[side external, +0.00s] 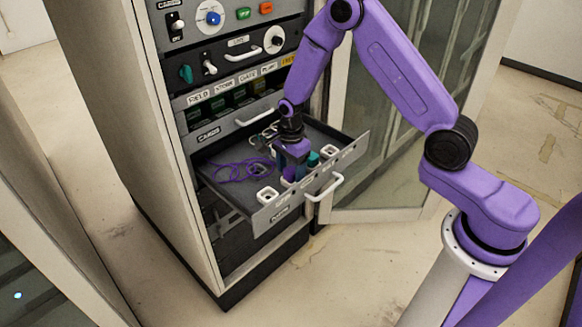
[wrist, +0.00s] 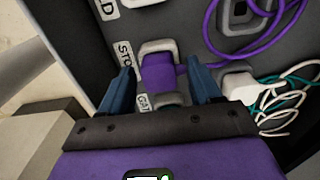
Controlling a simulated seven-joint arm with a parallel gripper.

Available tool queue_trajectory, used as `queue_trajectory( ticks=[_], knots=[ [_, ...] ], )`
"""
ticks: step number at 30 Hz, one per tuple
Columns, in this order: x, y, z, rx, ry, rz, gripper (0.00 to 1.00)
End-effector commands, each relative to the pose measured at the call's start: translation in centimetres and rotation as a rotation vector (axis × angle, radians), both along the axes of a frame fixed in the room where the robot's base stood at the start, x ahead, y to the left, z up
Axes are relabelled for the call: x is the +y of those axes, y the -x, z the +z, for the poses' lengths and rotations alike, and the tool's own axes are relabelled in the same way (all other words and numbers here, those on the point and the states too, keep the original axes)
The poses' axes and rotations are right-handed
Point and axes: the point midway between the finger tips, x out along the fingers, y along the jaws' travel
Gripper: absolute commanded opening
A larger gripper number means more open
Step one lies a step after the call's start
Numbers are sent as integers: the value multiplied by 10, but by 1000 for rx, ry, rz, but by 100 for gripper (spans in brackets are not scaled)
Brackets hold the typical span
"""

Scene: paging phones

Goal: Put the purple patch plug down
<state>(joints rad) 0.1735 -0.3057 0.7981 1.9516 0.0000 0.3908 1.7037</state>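The purple patch plug (wrist: 160,78) sits at a grey-rimmed socket beside a partly hidden label starting "STO" in the wrist view. Its purple cable (wrist: 225,64) runs off to the right. My gripper (wrist: 160,67) has its two blue fingers spread on either side of the plug, with small gaps visible between fingers and plug. How deep the plug sits in the socket cannot be told. In the side view my gripper (side external: 289,168) points down into the open drawer (side external: 235,200) and hides most of the plug.
An empty socket (wrist: 238,14) and a white plug (wrist: 238,84) with teal and white cables (wrist: 285,100) lie near. The drawer's front handle (side external: 325,187) sticks out. The cabinet (side external: 175,190) rises behind the drawer, and a glass door (side external: 385,165) stands to the right.

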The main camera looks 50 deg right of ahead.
Motion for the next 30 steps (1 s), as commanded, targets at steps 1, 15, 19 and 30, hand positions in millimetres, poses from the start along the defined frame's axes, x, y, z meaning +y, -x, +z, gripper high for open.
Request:
queue_trajectory(
  ticks=[1, 15, 19, 30],
  knots=[
    [0, 0, 0, 0, 0, 0, 63],
    [0, -1, 19, -4, -1, 0, 63],
    [0, -1, 42, -5, -1, 0, 63],
    [0, -1, 108, -4, 0, 0, 63]
  ],
)
